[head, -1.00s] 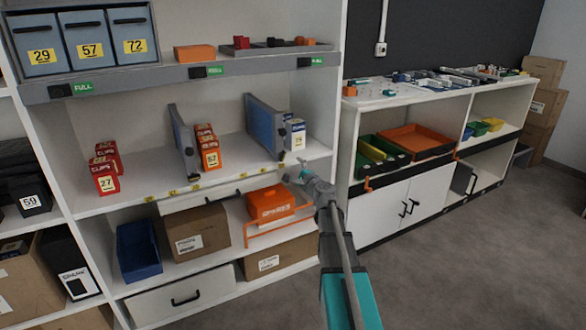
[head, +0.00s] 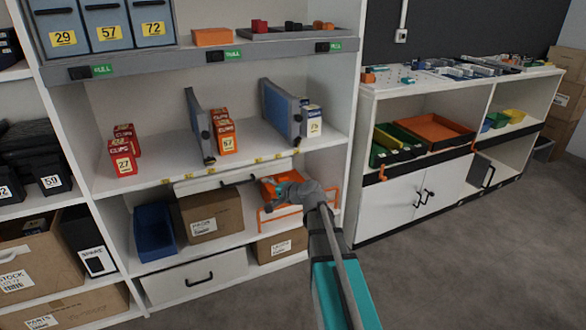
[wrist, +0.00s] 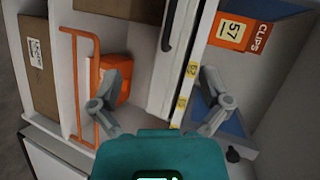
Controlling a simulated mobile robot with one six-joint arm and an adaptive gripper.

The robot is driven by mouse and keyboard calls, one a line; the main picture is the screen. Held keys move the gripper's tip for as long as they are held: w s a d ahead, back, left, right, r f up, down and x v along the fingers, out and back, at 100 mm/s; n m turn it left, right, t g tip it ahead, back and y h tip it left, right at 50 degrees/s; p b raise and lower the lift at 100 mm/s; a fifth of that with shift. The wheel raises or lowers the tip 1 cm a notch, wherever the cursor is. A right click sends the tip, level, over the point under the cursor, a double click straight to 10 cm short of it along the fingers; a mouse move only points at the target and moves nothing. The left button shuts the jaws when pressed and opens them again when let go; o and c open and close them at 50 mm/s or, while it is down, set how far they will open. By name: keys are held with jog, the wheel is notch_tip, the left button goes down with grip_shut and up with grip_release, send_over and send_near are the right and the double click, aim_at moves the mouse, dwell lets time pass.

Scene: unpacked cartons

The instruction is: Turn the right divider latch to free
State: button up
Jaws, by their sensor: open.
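The right divider (head: 278,108) is a blue panel with a grey front edge, upright on the middle shelf. Small dark parts sit on that edge, but the latch's setting is too small to read. In the wrist view part of a blue panel (wrist: 203,112) shows behind my right finger, with a black knob (wrist: 232,155) below it. I cannot tell for certain that this knob is the latch. My gripper (head: 287,188) is open and empty, in front of the shelf unit and below the right divider. Its spread fingers (wrist: 160,76) straddle the shelf's front edge in the wrist view.
The left divider (head: 199,125) and orange clips boxes (head: 223,132) stand left of the right divider; a white box (head: 313,121) stands right of it. An orange bin (wrist: 112,78) and orange rail (wrist: 78,85) are close to my left finger. Floor at right is clear.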

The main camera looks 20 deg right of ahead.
jog(key=s+a+f+n+g, duration=0.6)
jog(key=s+a+f, duration=0.2)
jog(key=s+a, duration=0.15)
jog(key=s+f+n+g+h, duration=0.2)
jog(key=s+g+h, duration=0.1)
jog(key=s, duration=0.4)
jog(key=s+f+n+g+h, duration=0.2)
jog(key=s+n+g+h, duration=0.1)
jog(key=s, duration=0.5)
